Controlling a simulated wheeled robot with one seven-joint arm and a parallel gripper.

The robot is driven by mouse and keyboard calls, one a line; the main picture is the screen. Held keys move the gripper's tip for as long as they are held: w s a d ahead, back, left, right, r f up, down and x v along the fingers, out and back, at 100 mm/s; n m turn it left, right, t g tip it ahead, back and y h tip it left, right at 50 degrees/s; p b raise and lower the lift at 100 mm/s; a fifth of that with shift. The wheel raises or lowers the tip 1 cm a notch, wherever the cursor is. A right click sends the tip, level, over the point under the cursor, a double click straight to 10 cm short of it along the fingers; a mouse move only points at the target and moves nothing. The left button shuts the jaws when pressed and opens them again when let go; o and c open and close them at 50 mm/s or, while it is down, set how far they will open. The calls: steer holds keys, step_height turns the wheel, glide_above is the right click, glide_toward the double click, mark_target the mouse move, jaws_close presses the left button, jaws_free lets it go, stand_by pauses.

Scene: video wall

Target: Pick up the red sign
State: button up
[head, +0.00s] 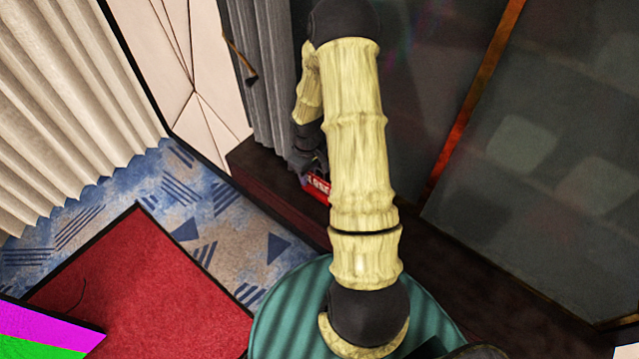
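The red sign (316,186) has white lettering and sits at the dark ledge, near the picture's middle. My arm hides its right part, so only its left end shows. My gripper (306,170) is dark and small in the head view, right at the upper left of the sign. It overlaps the sign in the picture. I cannot tell whether it touches the sign or whether its fingers are open or shut.
The dark ledge (270,187) runs below large dark wall panels (530,160). Grey curtains (262,75) hang behind my gripper, cream curtains (70,100) at left.

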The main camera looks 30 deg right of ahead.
steer(key=shift+c, duration=0.2)
jaws_close()
step_height(320, 180, up, 10)
steer(key=shift+r+b, duration=0.1)
steer(key=shift+b, duration=1.05)
